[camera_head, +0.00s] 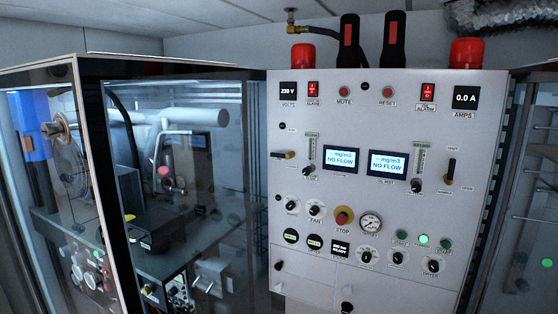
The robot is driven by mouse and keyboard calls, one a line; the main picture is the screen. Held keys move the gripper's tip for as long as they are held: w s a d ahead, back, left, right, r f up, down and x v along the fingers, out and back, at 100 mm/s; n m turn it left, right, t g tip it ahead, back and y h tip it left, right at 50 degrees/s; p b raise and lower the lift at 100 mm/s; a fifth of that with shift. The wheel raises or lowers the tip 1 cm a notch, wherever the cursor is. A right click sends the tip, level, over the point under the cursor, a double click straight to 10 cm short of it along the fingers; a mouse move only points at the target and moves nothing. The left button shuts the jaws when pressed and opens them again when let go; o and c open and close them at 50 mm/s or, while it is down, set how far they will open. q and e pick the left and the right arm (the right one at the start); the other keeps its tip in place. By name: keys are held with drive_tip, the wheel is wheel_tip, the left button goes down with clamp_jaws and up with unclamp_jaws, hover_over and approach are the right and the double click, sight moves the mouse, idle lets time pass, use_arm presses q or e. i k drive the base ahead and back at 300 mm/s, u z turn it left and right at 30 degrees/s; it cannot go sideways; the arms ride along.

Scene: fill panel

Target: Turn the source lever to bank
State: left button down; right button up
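The grey-white control panel (355,215) fills the middle and right of the head view. Neither of my grippers is in view, and nothing touches either lever.
Two displays (342,159) (394,163) read "NO FLOW". Knobs, gauges and a red stop button (344,216) sit below. Red beacons (303,56) (467,52) and two black uprights (348,42) (394,40) rise above. A glass-sided cabinet (180,180) stands left.

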sight(288, 156)
drive_tip(key=z, duration=0.1)
drive_tip(key=k, duration=0.4)
drive_tip(key=u, duration=0.65)
drive_tip(key=i, duration=1.3)
drive_tip(key=z, duration=0.85)
